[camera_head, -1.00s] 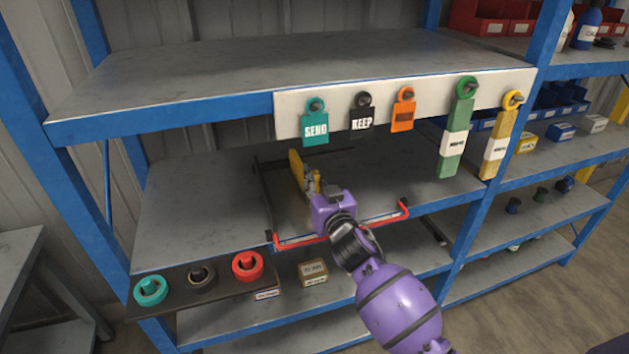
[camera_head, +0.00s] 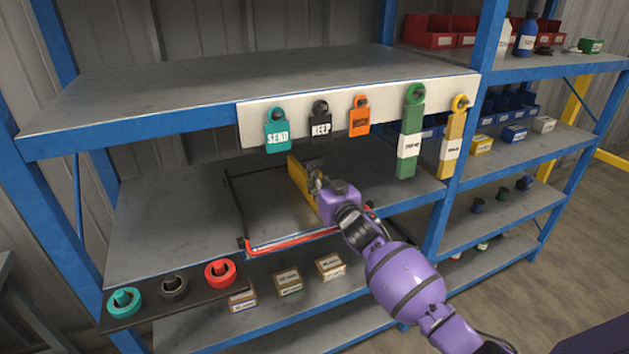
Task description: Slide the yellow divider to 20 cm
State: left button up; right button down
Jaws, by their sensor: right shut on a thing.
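The yellow divider (camera_head: 303,181) stands upright on the middle shelf, within a dark-railed frame with a red front bar (camera_head: 290,240). My right gripper (camera_head: 318,183) is shut on the divider near its front end. The purple wrist and arm hide part of the divider and the right part of the red bar. No scale or distance marks can be read in this view. My left gripper is not in view.
A white board above holds hanging tags: teal SEND (camera_head: 278,130), black KEEP (camera_head: 321,124), orange (camera_head: 359,117), plus green (camera_head: 410,130) and yellow (camera_head: 452,135) strips. Teal, black and red rings (camera_head: 220,271) sit on a dark tray lower left. Small boxes (camera_head: 289,281) stand below.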

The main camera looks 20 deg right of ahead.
jog(key=c, duration=1.7)
grip_release()
jog(key=shift+a, duration=0.1)
jog(key=s, duration=1.2)
jog(key=shift+d, duration=0.25)
jog(key=s+a+f+n+g, duration=0.1)
jog(key=s+a+f+g, duration=0.15)
jog(key=s+f, duration=0.65)
jog(key=s+a+f+n+g, duration=0.15)
jog(key=s+a+f, duration=0.25)
jog(key=s+f, duration=0.55)
jog(key=s+a+f+g, duration=0.1)
jog(key=s+f, duration=0.3)
jog(key=s, duration=0.3)
jog(key=s+a+f+m+g, duration=0.1)
jog(key=s+f+g, duration=0.1)
jog(key=s+f, duration=0.3)
jog(key=s+a+f+m+g+p, duration=0.1)
jog(key=s+f, duration=0.4)
jog(key=s, duration=0.5)
jog(key=shift+s+a+m+g, duration=0.25)
jog(key=shift+s+a+g, duration=0.2)
jog(key=shift+g, duration=0.25)
